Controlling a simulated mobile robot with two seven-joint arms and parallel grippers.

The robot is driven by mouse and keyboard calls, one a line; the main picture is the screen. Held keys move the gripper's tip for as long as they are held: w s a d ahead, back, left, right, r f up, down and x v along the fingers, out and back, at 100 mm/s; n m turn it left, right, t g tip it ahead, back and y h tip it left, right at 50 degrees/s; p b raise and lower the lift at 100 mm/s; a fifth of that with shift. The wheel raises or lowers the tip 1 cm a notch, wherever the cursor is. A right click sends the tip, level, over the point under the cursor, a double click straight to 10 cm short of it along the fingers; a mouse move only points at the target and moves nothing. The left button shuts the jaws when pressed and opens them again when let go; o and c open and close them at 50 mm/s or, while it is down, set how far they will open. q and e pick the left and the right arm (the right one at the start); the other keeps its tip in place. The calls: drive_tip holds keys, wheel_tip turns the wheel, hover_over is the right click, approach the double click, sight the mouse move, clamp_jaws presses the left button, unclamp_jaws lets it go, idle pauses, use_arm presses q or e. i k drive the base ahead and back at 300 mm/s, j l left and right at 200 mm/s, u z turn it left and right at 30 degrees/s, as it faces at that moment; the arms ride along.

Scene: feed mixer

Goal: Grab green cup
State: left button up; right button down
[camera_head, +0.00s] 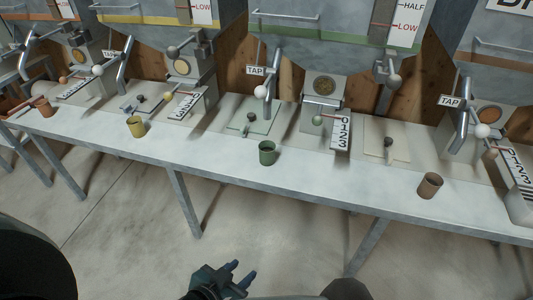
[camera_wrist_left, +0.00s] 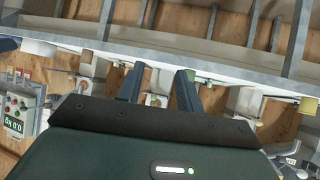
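My left gripper (camera_head: 240,272) is low at the bottom of the head view, well in front of the bench and apart from the cup. Its two fingers are spread with nothing between them, which also shows in the left wrist view (camera_wrist_left: 158,86). My right gripper does not show.
A yellow cup (camera_head: 136,127) stands left of the green cup and a brown cup (camera_head: 430,186) right of it. Taps, levers and numbered dispensers line the back of the bench (camera_head: 345,178). The floor (camera_head: 130,200) in front is clear apart from bench legs.

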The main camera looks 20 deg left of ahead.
sight(268, 148)
drive_tip(key=i+l+u, duration=0.1)
drive_tip(key=l, duration=0.2)
drive_tip(key=i+l+u, duration=0.25)
drive_tip(key=i+l, duration=0.15)
drive_tip(key=l, duration=0.25)
drive_tip(key=i+l+u, duration=0.15)
drive_tip(key=l, duration=0.2)
drive_tip(key=i+l+u, duration=0.1)
drive_tip(key=l, duration=0.25)
drive_tip(key=i+l+u, duration=0.15)
drive_tip(key=l, duration=0.2)
drive_tip(key=k, duration=0.05)
